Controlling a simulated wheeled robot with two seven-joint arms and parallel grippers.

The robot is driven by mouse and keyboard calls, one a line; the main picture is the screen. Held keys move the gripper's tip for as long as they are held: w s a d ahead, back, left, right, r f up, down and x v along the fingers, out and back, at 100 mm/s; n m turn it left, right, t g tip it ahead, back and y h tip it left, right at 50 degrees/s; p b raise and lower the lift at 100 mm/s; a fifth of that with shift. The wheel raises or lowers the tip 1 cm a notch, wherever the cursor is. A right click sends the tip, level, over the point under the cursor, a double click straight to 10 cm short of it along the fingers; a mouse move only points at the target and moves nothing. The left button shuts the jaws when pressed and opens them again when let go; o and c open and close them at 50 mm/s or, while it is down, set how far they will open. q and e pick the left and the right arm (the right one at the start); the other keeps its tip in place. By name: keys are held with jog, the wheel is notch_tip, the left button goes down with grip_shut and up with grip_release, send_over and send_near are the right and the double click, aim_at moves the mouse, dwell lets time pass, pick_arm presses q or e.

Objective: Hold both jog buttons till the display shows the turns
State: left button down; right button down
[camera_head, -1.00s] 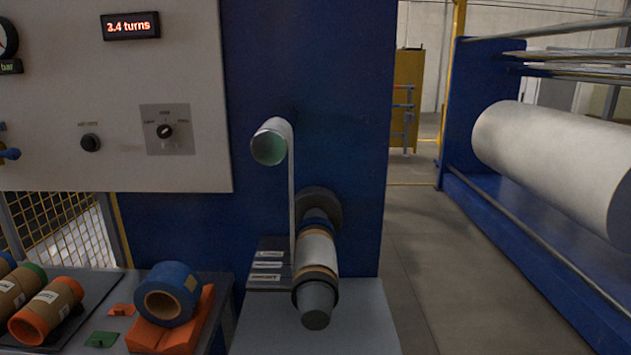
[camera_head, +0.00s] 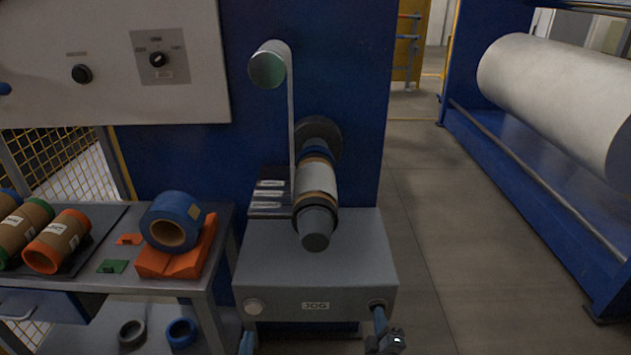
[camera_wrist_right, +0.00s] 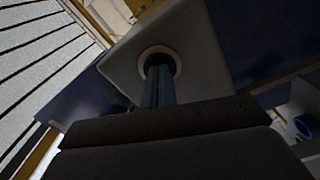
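A grey box marked JOG (camera_head: 315,305) carries two round buttons on its front face. The left jog button (camera_head: 253,306) shows its pale cap uncovered. My left gripper (camera_head: 247,342) shows only as a narrow blue tip below that button, apart from it in the picture; it looks shut. The right jog button (camera_head: 377,304) is partly covered by the blue fingers of my right gripper (camera_head: 379,314). In the right wrist view the shut fingers (camera_wrist_right: 159,72) reach into the button's pale ring (camera_wrist_right: 160,52); I cannot tell how far the button is pressed. The turns display is out of view.
Above the box a film roller (camera_head: 318,185) sits on a spindle, with a web running up to an upper roller (camera_head: 268,65). A side table at left holds cardboard cores (camera_head: 58,240) and a blue roll (camera_head: 172,220) on an orange cradle (camera_head: 178,258). Floor at right is clear.

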dwell(0.4)
jog(key=s, duration=0.7)
jog(key=shift+b, duration=0.45)
dwell(0.4)
